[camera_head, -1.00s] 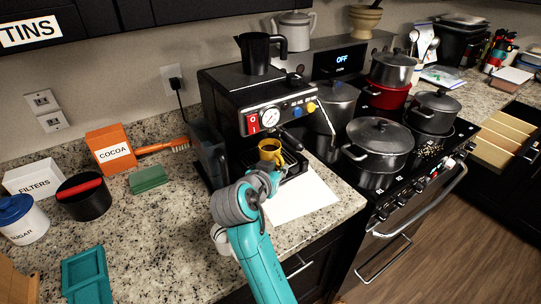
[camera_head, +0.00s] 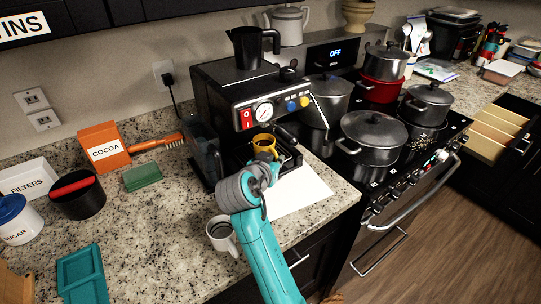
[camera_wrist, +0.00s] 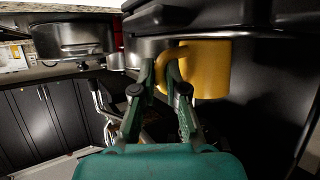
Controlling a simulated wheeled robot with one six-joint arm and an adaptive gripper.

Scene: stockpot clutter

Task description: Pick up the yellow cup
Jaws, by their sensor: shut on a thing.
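The yellow cup (camera_head: 264,143) is at the front of the black coffee machine, below its knobs, and looks upright. In the wrist view, the yellow cup (camera_wrist: 207,70) fills the upper middle, with its handle turned towards my fingers. My gripper (camera_wrist: 165,58) is shut on the cup's handle, one finger on each side of it. In the head view, my gripper (camera_head: 269,165) is partly hidden by my wrist, just in front of and below the cup. I cannot tell if the cup's base touches the machine.
The coffee machine (camera_head: 230,90) stands close behind the cup. A white cup (camera_head: 221,233) stands on the counter left of my arm. A white sheet (camera_head: 300,190) lies to the right. Pots, including a large lidded one (camera_head: 373,135), stand on the stove.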

